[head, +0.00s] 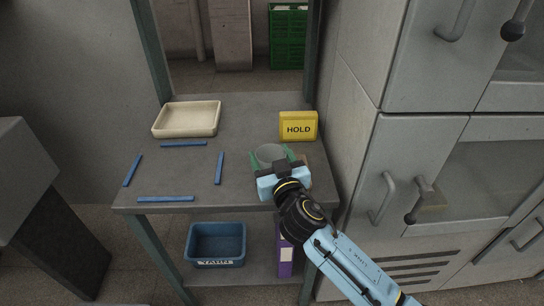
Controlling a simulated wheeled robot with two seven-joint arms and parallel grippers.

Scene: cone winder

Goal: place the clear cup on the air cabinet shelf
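The clear cup (269,152), greyish and see-through, is near the right side of the grey table. My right gripper (272,158) reaches it from the front, with a green finger on each side of the cup. I cannot tell whether the fingers press on it or stand slightly apart, nor whether its base rests on the table; the gripper hides its lower part. A grey cabinet (398,150) with handled doors and window panels stands at the right; its doors look shut. No inner shelf shows clearly. My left gripper is not in view.
A yellow HOLD block (298,126) stands just behind the cup, close to the cabinet's side. A cream tray (187,119) sits at the back left. Blue strips (220,168) mark a clear area on the table (180,175). A blue bin (216,243) is below.

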